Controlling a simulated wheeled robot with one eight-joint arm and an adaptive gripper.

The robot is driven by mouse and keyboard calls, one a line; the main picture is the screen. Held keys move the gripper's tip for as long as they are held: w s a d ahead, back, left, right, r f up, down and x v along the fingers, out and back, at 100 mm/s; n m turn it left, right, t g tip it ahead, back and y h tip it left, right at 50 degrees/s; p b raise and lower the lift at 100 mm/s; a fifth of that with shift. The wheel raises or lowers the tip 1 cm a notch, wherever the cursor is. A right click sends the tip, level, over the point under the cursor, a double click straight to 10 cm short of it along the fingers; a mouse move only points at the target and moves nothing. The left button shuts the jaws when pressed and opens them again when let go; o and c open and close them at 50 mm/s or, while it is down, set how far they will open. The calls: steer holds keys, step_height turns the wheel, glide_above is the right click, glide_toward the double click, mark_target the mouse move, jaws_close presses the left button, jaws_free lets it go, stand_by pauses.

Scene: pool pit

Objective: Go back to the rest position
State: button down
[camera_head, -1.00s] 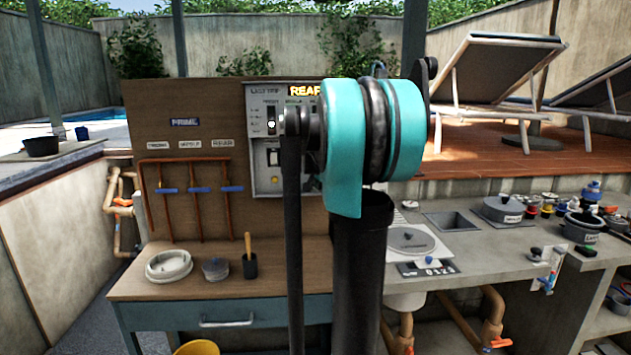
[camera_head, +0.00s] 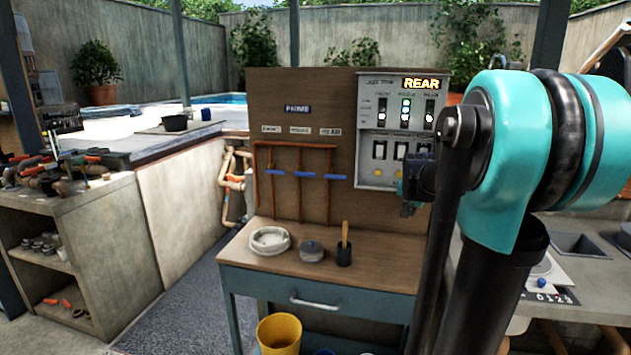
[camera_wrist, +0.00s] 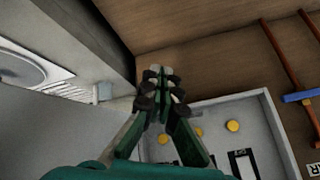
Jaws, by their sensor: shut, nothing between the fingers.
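My gripper (camera_wrist: 162,82) shows in the wrist view with its fingertips together and nothing between them. Below and beyond it in that view is the grey control panel (camera_wrist: 205,120) with yellow round buttons, on a brown wooden board. In the head view my arm stands at the right, with teal and black joints. The control panel (camera_head: 368,160) is beside it, with a lit "REAR" sign, small lamps and a row of switches. In the head view the gripper is mostly hidden behind my arm near the panel's lower right edge.
A stone counter (camera_head: 60,200) is at left. Dark floor lies between.

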steer(key=s+a+f+n+g, duration=0.1)
steer(key=s+a+f+n, duration=0.2)
steer(key=s+f, duration=0.3)
steer(key=s+a+f+n+g+y, duration=0.1)
steer(key=s+a+f+n, duration=0.2)
steer(key=s, duration=1)
steer(key=s+a+f+n+g+y, duration=0.1)
steer(key=s+a+f+n, duration=0.2)
steer(key=s+a+f, duration=0.4)
steer(key=s+f, duration=0.3)
steer(key=shift+a+f, duration=0.35)
steer(key=shift+f, duration=0.05)
